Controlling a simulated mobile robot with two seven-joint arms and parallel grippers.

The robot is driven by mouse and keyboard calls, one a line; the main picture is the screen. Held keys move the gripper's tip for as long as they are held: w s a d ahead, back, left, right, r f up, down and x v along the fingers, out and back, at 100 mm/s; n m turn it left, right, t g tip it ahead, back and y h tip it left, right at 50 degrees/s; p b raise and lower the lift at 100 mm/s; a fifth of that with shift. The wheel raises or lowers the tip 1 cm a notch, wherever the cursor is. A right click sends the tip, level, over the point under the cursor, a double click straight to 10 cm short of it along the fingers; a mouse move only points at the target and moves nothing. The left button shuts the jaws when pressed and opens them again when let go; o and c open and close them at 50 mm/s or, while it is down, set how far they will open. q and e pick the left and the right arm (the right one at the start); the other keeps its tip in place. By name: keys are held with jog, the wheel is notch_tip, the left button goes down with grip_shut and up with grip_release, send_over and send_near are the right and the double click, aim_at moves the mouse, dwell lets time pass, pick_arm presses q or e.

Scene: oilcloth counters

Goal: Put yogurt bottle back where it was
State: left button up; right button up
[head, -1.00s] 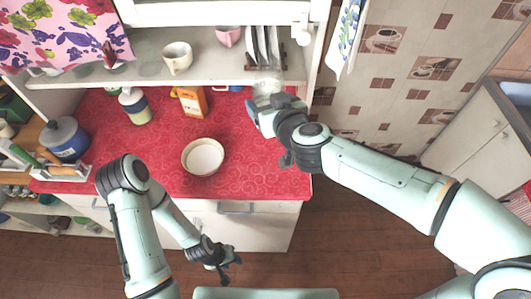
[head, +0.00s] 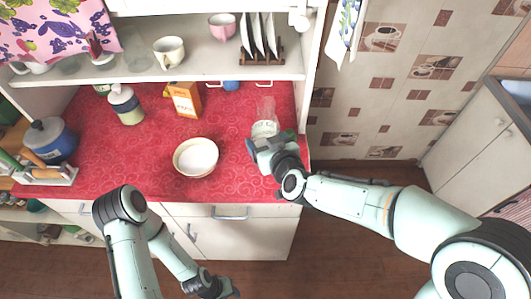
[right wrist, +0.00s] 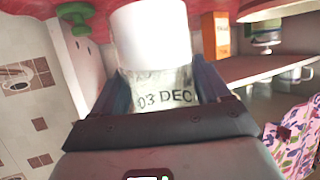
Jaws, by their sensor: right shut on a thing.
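The yogurt bottle (head: 265,128) has a white lower part and a clear upper part. It is over the right part of the red counter, near the right end. In the right wrist view its white part (right wrist: 150,38) and a band printed "03 DEC" (right wrist: 168,95) show between the fingers. My right gripper (head: 266,141) is shut on it; I cannot tell whether the bottle touches the counter. My left gripper (head: 226,291) hangs low in front of the counter, at the bottom of the head view; its fingers are too unclear to judge.
A cream bowl (head: 196,157) stands left of the bottle. An orange carton (head: 185,100), a jar (head: 126,106) and a blue mug (head: 231,86) stand farther back. The shelf (head: 205,68) overhangs the back, holding cups and a plate rack (head: 262,58). Red counter between bowl and bottle is clear.

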jog(key=f, duration=0.2)
jog(key=f+b, duration=0.1)
jog(key=shift+s+f, duration=0.25)
pick_arm(q)
jog(key=shift+s+f, duration=0.65)
jog(key=shift+f, duration=0.2)
pick_arm(e)
jog(key=shift+w, duration=0.15)
jog(key=shift+f, duration=0.2)
jog(key=o, duration=1.6)
jog(key=shift+r, duration=0.15)
pick_arm(q)
jog(key=shift+w+r+p, duration=0.3)
jog(key=shift+r+p, duration=0.05)
jog(key=shift+r, duration=0.15)
jog(key=shift+w+r+p, duration=0.25)
jog(key=shift+r+p, duration=0.1)
jog(key=shift+r, duration=0.1)
pick_arm(e)
jog(key=v, duration=1.2)
